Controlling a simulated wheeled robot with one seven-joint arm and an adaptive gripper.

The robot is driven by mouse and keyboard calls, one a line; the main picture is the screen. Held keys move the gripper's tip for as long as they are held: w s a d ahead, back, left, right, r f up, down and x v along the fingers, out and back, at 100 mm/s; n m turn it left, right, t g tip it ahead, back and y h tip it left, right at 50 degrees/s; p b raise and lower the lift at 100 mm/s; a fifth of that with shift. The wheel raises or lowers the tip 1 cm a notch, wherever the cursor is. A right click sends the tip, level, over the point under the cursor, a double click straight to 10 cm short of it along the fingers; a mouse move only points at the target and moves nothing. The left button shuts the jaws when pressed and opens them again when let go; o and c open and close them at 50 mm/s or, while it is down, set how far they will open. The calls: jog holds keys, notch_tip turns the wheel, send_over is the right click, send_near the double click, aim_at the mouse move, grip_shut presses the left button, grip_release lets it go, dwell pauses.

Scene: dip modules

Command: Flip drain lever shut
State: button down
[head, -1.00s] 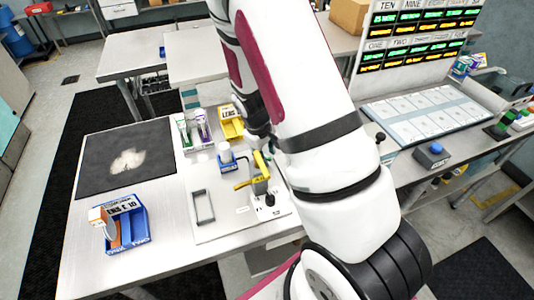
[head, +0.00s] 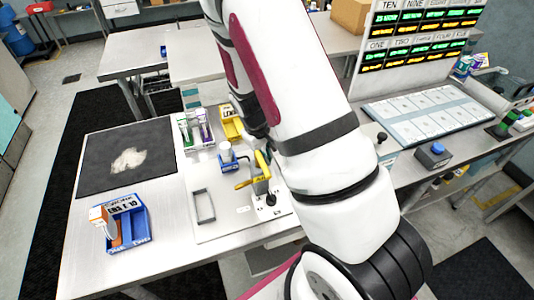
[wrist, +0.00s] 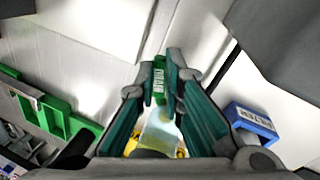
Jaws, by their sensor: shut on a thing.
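The green drain lever (wrist: 160,72), lettered DRAIN, shows in the wrist view between the tips of my gripper (wrist: 167,84). The teal-padded fingers are closed on it, with a wider gap nearer the palm. In the head view my arm hides the gripper and the drain lever. There the fixture plate (head: 228,222) lies on the bench, with a yellow lever (head: 262,163) and a yellow labelled handle (head: 250,182) beside my arm. The lever's angle is hard to judge from these views.
A blue FILTER holder (wrist: 252,118) stands right of the fingers in the wrist view, and a green rack (wrist: 55,115) is at left. In the head view a blue bin (head: 126,228) sits front left, near a dark mat (head: 95,165). Bench between them is clear.

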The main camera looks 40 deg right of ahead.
jog(key=c, duration=1.7)
grip_release()
jog(key=v, duration=1.2)
jog(key=shift+a, duration=0.1)
